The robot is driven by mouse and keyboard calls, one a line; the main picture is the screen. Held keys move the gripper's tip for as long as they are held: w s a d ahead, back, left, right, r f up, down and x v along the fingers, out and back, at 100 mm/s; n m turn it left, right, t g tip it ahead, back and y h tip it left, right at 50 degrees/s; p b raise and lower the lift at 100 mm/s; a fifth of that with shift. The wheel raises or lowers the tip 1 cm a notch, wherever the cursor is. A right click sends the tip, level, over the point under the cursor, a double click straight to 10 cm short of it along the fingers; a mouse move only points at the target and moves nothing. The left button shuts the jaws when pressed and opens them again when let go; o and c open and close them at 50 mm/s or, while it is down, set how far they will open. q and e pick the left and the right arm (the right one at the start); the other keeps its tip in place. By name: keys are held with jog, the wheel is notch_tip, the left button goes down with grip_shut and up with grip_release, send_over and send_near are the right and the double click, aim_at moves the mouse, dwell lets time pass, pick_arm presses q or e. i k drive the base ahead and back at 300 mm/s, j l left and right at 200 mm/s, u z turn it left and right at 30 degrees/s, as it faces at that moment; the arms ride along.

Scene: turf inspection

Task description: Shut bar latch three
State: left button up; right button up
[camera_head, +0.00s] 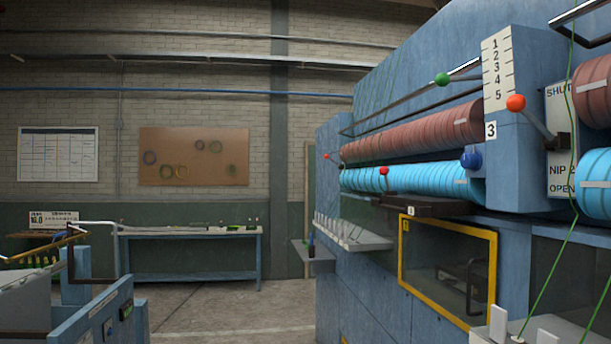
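A blue machine with red and cyan rollers fills the right side. A white plate marked 3 (490,130) is on its blue upright. Below the cyan roller (420,182), a dark horizontal bar (432,206) carries a small white label that looks like a 3. I cannot tell whether this bar is latched. Under it is a yellow-framed clear panel (447,223) with a dark handle (467,275) behind or on it. Neither of my grippers is in view.
A lever with an orange knob (516,103) stands beside a SHUT/NIP 2/OPEN plate (559,150). A white ledge (352,237) and green threads stick out from the machine. A blue cart (95,312) is at left, a blue bench (190,276) behind. Floor between is clear.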

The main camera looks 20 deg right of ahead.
aim_at(384, 171)
jog(key=i+j+z, duration=0.1)
jog(key=i, duration=0.45)
jog(key=i+j, duration=0.15)
jog(key=i, duration=0.35)
jog(key=i+j+z, duration=0.15)
jog(key=i, duration=0.4)
jog(key=i+j+z, duration=0.1)
jog(key=i+z, duration=0.15)
jog(key=z, duration=0.2)
jog(key=i+j+z, duration=0.2)
jog(key=z, duration=0.25)
jog(key=i+j+z, duration=0.2)
jog(key=z, duration=0.25)
jog(key=i+j+z, duration=0.1)
jog(key=j+z, duration=0.4)
